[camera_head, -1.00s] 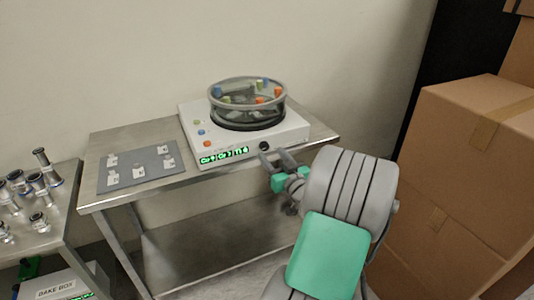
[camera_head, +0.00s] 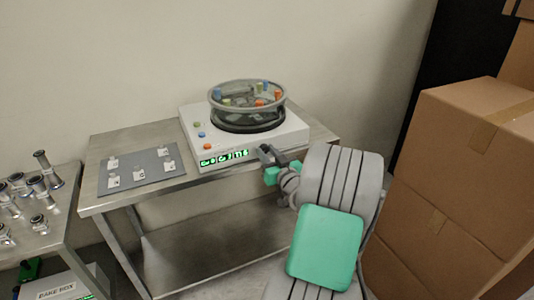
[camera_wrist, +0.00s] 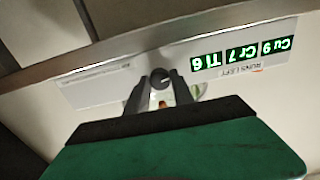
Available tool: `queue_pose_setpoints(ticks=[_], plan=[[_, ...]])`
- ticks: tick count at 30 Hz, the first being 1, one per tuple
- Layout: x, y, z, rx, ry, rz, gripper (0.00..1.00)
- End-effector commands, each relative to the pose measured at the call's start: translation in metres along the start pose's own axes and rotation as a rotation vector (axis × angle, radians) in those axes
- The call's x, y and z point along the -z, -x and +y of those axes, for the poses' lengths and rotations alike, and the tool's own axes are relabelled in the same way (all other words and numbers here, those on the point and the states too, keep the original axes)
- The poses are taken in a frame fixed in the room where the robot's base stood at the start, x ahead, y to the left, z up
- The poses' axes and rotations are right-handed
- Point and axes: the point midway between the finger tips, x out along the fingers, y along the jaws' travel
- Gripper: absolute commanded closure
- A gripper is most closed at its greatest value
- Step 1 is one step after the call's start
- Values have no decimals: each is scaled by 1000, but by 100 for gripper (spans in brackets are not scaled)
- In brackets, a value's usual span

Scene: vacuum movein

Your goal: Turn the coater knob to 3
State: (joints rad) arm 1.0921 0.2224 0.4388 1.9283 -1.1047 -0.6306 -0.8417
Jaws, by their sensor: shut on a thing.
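The coater (camera_head: 240,140) is a white box with a round glass chamber on top, standing on a metal table. Its small dark knob (camera_wrist: 160,76) is at the front panel, between my fingertips in the wrist view. My gripper (camera_head: 268,154) is shut on the knob; in the wrist view the two grey fingers (camera_wrist: 160,82) press on it from either side. The fingers hide the knob in the head view. The green display (camera_head: 224,157) shows upside down in the wrist view, reading Cu 9, Cr 7, Ti 6. The knob's setting is too small to read.
A grey plate (camera_head: 140,168) with several small chips lies left of the coater on the table (camera_head: 108,199). Cardboard boxes (camera_head: 465,170) stand close on the right of my arm. A side table (camera_head: 45,240) with metal fittings is at left.

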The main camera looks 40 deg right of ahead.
Motion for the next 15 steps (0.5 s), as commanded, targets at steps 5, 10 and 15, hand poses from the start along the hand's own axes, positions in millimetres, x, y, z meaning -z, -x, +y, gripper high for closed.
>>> queue_pose_setpoints(ticks=[5,10,15], plan=[[0,0,0,0,0,0,100],[0,0,0,0,0,0,100],[0,0,0,0,-11,0,100]])
